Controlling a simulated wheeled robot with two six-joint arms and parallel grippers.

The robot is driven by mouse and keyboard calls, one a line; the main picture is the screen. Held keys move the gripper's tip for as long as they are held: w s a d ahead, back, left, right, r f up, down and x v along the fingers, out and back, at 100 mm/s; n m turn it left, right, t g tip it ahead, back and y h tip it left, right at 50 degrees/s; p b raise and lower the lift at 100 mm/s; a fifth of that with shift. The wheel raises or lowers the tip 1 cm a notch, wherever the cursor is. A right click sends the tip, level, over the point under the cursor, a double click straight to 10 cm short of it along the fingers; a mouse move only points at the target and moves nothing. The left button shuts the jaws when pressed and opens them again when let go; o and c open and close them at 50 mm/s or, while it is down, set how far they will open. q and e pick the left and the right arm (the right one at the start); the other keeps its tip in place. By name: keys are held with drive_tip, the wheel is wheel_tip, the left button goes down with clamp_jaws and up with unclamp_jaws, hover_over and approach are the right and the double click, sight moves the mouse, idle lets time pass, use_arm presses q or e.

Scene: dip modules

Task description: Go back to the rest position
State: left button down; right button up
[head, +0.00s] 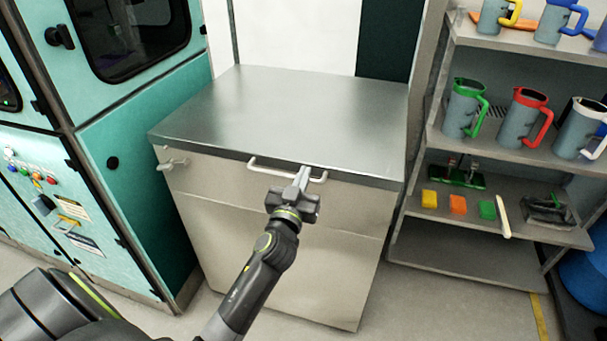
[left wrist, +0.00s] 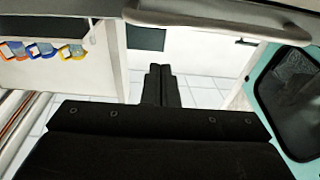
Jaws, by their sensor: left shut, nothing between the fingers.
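My left gripper (head: 302,177) is shut and empty. In the head view it is raised in front of the cabinet (head: 290,255), with its fingertips near the right end of the drawer handle (head: 285,170). I cannot tell whether it touches the handle. The left wrist view shows the closed black fingers (left wrist: 160,85) pointing away, with a pale bar-shaped handle (left wrist: 205,20) across the top. The cabinet's drawer looks closed. My right gripper is in neither view.
The cabinet's steel top (head: 285,115) is bare. A teal machine (head: 130,150) stands at left. At right a shelf unit (head: 500,155) holds several jugs, including one with a green handle (head: 463,107), plus small coloured blocks (head: 458,204). A blue drum (head: 585,285) stands at far right.

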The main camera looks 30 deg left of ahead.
use_arm(q)
drive_tip(key=r+v, duration=0.1)
drive_tip(key=v, duration=0.6)
drive_tip(key=shift+s+f+b, duration=0.2)
drive_tip(key=shift+s+b, duration=0.05)
drive_tip(key=shift+b, duration=0.1)
drive_tip(key=s+f+m+g+h, duration=0.1)
drive_tip(key=s+f+g, duration=0.2)
drive_tip(key=f, duration=0.9)
drive_tip(key=s+f+g+h, duration=0.1)
drive_tip(key=s+f+g, duration=0.15)
drive_tip(key=f, duration=1.05)
drive_tip(key=s+f+m+g, duration=0.1)
drive_tip(key=s+f+g, duration=0.25)
drive_tip(key=f, duration=0.85)
drive_tip(key=s+f+g, duration=0.3)
drive_tip(key=s+f, duration=0.4)
drive_tip(key=s, duration=0.4)
drive_tip(key=s+a+f+g+h, duration=0.1)
drive_tip(key=s+f+g, duration=0.2)
drive_tip(key=s+f, duration=0.4)
drive_tip(key=s+a+f+g, duration=0.1)
drive_tip(key=s+f+g, duration=0.2)
drive_tip(key=s+f, duration=0.4)
drive_tip(key=s, duration=0.7)
drive_tip(key=shift+s, duration=0.35)
drive_tip(key=shift+s, duration=0.15)
